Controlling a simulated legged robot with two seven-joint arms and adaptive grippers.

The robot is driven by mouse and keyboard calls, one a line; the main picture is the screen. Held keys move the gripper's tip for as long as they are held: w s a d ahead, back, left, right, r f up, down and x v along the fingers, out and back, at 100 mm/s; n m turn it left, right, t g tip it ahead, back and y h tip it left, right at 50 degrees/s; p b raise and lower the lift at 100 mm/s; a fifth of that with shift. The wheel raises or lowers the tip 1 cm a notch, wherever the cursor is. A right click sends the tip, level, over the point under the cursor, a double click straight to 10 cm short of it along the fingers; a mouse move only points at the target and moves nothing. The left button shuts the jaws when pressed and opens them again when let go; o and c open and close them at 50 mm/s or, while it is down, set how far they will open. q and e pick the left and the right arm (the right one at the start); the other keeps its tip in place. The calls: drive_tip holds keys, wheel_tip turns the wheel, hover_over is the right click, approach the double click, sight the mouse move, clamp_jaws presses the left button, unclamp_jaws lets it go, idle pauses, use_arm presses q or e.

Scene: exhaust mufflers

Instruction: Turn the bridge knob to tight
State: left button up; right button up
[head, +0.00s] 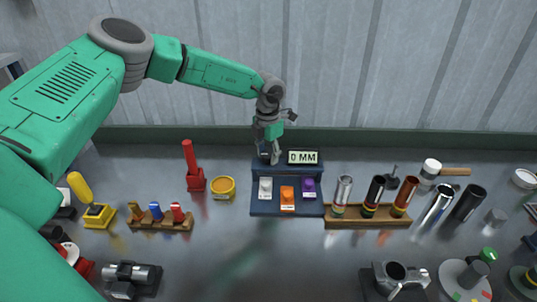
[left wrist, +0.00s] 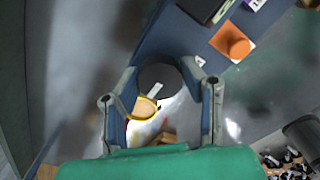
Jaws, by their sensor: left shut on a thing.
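A blue console (head: 262,210) stands at the middle of the table against the back, with a display (head: 303,157) reading "0 MM" on its raised rear part. My left gripper (head: 269,152) reaches down to the left of the display. In the left wrist view, the gripper (left wrist: 162,100) has its two fingers on either side of a dark round knob (left wrist: 158,75) with a white mark, and is shut on it. In the head view the gripper hides this knob. I cannot read any tight label. My right gripper is not in view.
White (head: 265,185), orange (head: 287,195) and purple (head: 308,186) controls sit on the console's front. A red upright tool (head: 192,165) and yellow cup (head: 222,187) stand left. A wooden rack (head: 366,221) with metal tubes stands right. The table's front middle is clear.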

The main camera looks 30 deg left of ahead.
sight(267, 153)
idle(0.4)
use_arm(q)
drive_tip(key=o, duration=1.1)
drive_tip(key=shift+a, duration=0.1)
drive_tip(key=shift+o, duration=0.2)
wheel_tip(267, 153, up, 12)
drive_tip(key=shift+w+a+f, duration=0.1)
drive_tip(key=shift+f, duration=0.05)
